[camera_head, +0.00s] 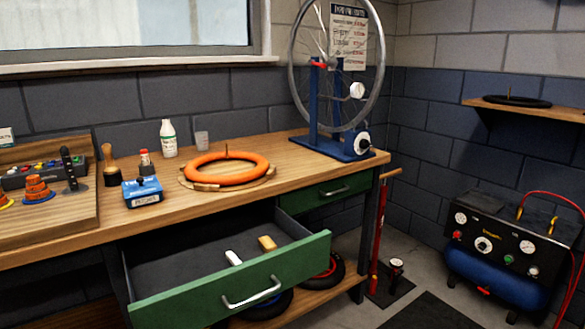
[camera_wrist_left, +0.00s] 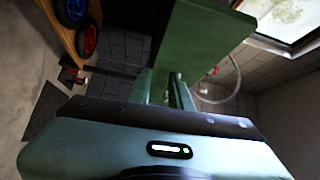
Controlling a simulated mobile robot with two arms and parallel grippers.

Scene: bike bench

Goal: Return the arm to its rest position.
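Neither arm nor gripper shows in the head view. The left wrist view is filled low down by a large pale teal casing with a dark edge strip and a small lit panel, which looks like part of my own body. A teal upright part rises behind it.
The green drawer (camera_head: 235,285) stands pulled out from the wooden bench (camera_head: 290,163), with a white piece (camera_head: 233,257) and a tan block (camera_head: 267,243) inside. An orange tyre (camera_head: 226,167), wheel stand (camera_head: 332,148), red pump (camera_head: 380,235) and compressor (camera_head: 510,255) stand around.

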